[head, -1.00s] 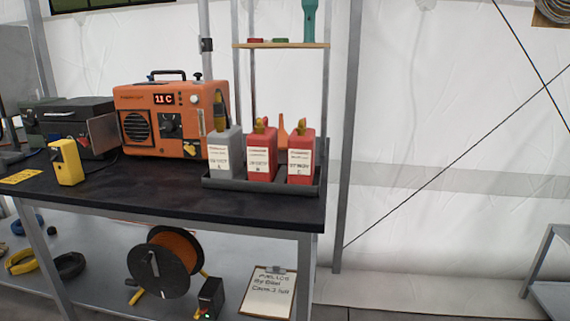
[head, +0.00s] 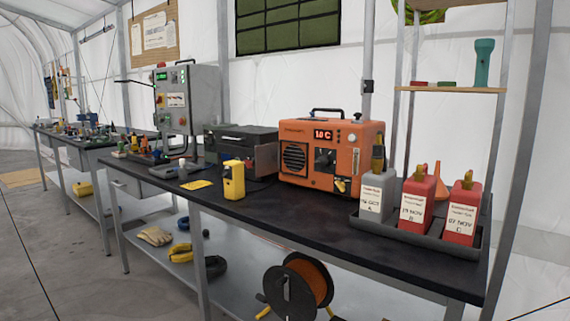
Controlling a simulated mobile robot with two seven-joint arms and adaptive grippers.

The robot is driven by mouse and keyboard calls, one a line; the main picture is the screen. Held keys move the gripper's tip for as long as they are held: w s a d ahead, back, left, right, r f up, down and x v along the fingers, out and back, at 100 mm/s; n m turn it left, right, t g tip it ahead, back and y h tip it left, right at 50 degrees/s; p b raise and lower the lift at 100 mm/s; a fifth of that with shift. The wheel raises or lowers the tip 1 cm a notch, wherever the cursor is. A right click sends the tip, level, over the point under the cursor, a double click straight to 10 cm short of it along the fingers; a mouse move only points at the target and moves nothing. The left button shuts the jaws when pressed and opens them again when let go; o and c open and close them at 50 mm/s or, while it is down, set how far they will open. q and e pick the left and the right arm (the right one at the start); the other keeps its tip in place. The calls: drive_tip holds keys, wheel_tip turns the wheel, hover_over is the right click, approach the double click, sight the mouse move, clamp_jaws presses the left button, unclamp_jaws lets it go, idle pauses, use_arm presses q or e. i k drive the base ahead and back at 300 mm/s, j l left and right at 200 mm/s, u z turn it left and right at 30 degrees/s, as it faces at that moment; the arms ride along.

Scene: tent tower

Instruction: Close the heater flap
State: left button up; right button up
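The orange heater (head: 331,153) stands on the dark bench in the head view, with a lit red display, a round grille and a carry handle on top. A flat grey panel (head: 265,159) stands out at the heater's left side, beside the dark case. It looks like an open flap, but its hinge is too small to make out. A dark panel with a knob (head: 325,161) sits right of the grille, and a small yellow part (head: 340,186) is below it. Neither of my grippers is in view.
A grey tray (head: 413,241) with several labelled bottles stands right of the heater. A yellow device (head: 233,180) stands at front left and a dark case (head: 240,146) behind it. The bench top (head: 290,210) before the heater is clear. A cable reel (head: 297,288) is below.

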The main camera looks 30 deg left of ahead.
sight(266, 160)
drive_tip(key=i+j+z, duration=0.15)
drive_tip(key=j+z, duration=0.15)
drive_tip(key=j, duration=1.9)
drive_tip(key=k+j+z, duration=0.1)
drive_tip(key=j+z, duration=0.2)
drive_tip(key=j, duration=1.9)
drive_tip(key=k+j, duration=0.2)
drive_tip(key=j, duration=0.15)
drive_tip(key=i+z, duration=0.05)
